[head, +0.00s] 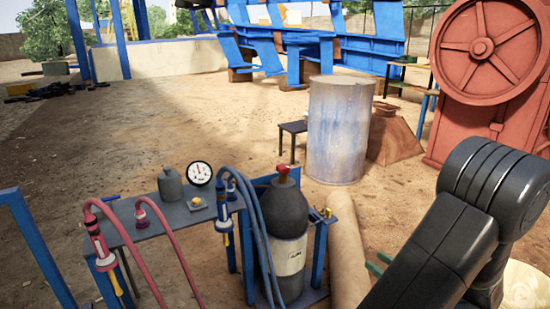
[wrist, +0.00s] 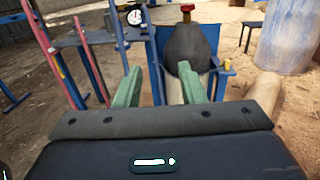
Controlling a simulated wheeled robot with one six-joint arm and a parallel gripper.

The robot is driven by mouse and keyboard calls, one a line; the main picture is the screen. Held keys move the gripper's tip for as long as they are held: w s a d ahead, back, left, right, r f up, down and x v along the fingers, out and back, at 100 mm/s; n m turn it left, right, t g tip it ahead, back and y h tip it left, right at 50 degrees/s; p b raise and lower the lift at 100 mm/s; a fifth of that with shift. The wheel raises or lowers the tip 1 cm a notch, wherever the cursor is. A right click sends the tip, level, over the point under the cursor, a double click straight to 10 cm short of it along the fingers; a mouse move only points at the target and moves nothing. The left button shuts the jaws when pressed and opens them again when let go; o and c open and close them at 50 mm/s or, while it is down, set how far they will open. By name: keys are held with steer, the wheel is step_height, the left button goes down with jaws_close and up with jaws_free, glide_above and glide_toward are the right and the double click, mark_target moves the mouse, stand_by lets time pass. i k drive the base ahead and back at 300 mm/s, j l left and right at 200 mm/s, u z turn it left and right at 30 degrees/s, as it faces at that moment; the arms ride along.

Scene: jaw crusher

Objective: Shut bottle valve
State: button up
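A dark grey gas bottle (head: 287,222) with a pale label stands upright in a blue stand beside the grey table. Its red valve (head: 283,171) sits on top. In the wrist view the bottle (wrist: 188,50) is ahead of my gripper, with the red valve (wrist: 187,10) near the top edge. My gripper (wrist: 158,82) has two green fingers spread apart with nothing between them. The fingers point toward the bottle, and the valve lies beyond their tips. In the head view my black arm hides most of the gripper; only bits of green finger show right of the tan roll.
The grey table (head: 150,218) holds a gauge (head: 200,173), a small grey bottle (head: 170,184) and hoses. Red and blue hoses hang near the gas bottle. A drum (head: 339,132) and red crusher (head: 490,70) are farther back. Open dirt lies between.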

mark_target(283, 167)
steer(key=i+j+z, duration=0.15)
steer(key=i+j, duration=1.15)
